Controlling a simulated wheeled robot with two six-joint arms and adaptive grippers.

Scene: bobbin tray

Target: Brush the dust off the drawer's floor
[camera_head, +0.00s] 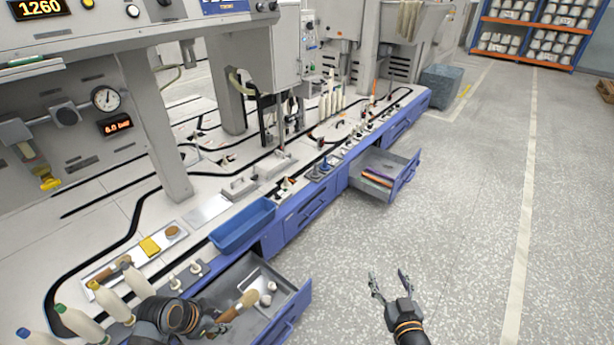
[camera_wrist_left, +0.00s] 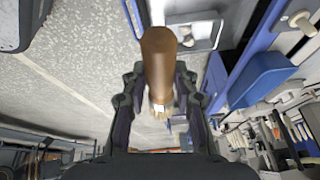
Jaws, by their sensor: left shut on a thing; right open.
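The open drawer (camera_head: 292,312) has a blue front and a grey floor, and stands at the lower left in the head view. A pale tray with small white pieces (camera_head: 268,288) lies inside. My left gripper (camera_head: 216,326) is shut on a brush (camera_head: 242,303) with a wooden handle, held over the drawer. In the left wrist view the brush's brown handle (camera_wrist_left: 158,62) sits between the fingers (camera_wrist_left: 160,100). I cannot tell whether the brush touches the floor, and dust is too small to make out. My right gripper (camera_head: 388,285) is open and empty over the grey shop floor.
A blue bin (camera_head: 242,228) stands on the machine bench behind the drawer. A shallow tray with a yellow block (camera_head: 150,246) and several bobbins (camera_head: 80,326) are at the left. Another open drawer (camera_head: 405,182) sticks out farther back.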

